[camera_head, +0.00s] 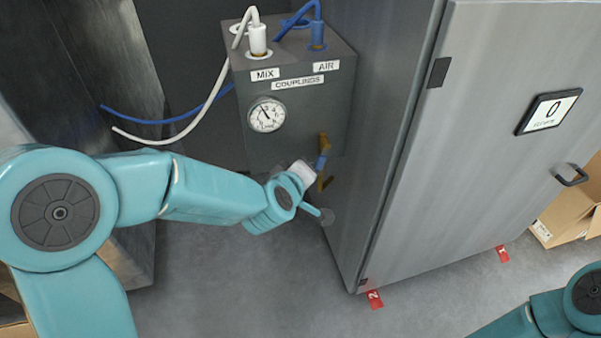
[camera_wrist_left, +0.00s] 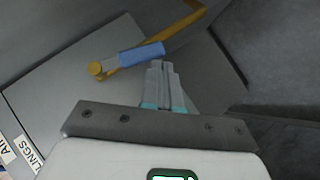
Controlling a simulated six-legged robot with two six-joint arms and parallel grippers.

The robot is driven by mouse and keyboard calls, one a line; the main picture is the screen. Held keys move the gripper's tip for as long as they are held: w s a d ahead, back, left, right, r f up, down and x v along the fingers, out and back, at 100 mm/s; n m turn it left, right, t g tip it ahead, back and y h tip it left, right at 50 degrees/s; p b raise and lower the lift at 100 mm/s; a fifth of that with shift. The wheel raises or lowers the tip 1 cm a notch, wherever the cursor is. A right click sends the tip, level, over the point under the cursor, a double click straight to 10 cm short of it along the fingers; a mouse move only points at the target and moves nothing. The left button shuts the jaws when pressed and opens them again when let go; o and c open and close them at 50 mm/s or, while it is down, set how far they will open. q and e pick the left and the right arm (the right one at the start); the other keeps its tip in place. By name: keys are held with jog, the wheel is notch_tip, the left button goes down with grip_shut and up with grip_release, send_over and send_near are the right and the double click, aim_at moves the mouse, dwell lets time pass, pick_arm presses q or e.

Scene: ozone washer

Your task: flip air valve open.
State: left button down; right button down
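The air valve shows in the head view as a brass fitting (camera_head: 324,142) with a blue handle (camera_head: 321,161), low on the right of the grey couplings box (camera_head: 293,103). In the left wrist view the blue handle (camera_wrist_left: 142,54) lies slantwise, joined to a brass pivot (camera_wrist_left: 96,69). My left gripper (camera_head: 313,171) is beside the handle. In the left wrist view its two fingers (camera_wrist_left: 161,68) are together, with nothing seen between them. Their tips are at the handle's right end; I cannot tell whether they touch. My right gripper is out of view; part of my right arm shows at bottom right.
A tall grey cabinet (camera_head: 480,130) with a display (camera_head: 549,111) stands right of the box. White (camera_head: 190,125) and blue (camera_head: 150,121) hoses run from the box top. A pressure gauge (camera_head: 267,115) is on its front. A cardboard box (camera_head: 570,205) is at far right.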

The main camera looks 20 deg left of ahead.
pick_arm(q)
jog(key=shift+w+d+f, duration=0.5)
jog(key=shift+d+f, duration=0.15)
jog(key=shift+f, duration=0.1)
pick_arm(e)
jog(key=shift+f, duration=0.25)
pick_arm(q)
jog(key=shift+d+f, duration=0.1)
jog(key=shift+b, duration=0.3)
